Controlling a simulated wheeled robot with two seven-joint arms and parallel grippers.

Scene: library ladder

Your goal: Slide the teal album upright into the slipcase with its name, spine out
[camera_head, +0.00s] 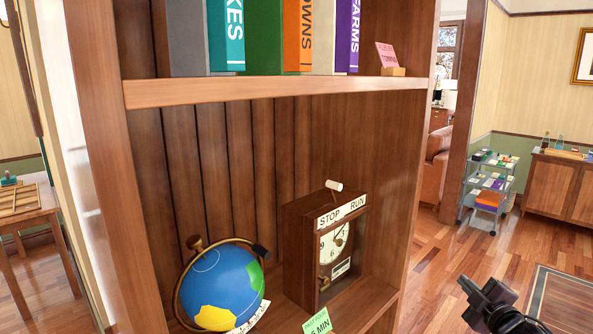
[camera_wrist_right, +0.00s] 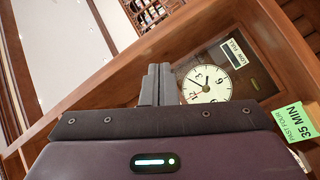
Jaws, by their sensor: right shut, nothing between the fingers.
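A teal spine (camera_head: 226,36) with white letters ending in "KES" stands upright on the upper shelf in the head view. Its top is cut off by the frame, and I cannot tell whether it is the album alone or inside a slipcase. No slipcase can be made out for certain. My right gripper (camera_head: 474,292) is at the lower right of the head view, in front of the bookcase and well below and right of the teal spine. In the wrist view its fingers (camera_wrist_right: 156,84) are together and empty. My left gripper is not in view.
Grey, green, orange, cream and purple (camera_head: 347,36) spines flank the teal one. A pink card (camera_head: 386,55) stands at the shelf's right. Below are a globe (camera_head: 222,287), a STOP/RUN clock box (camera_head: 308,250) and a green note (camera_head: 318,322). A cart (camera_head: 487,190) stands beyond open floor.

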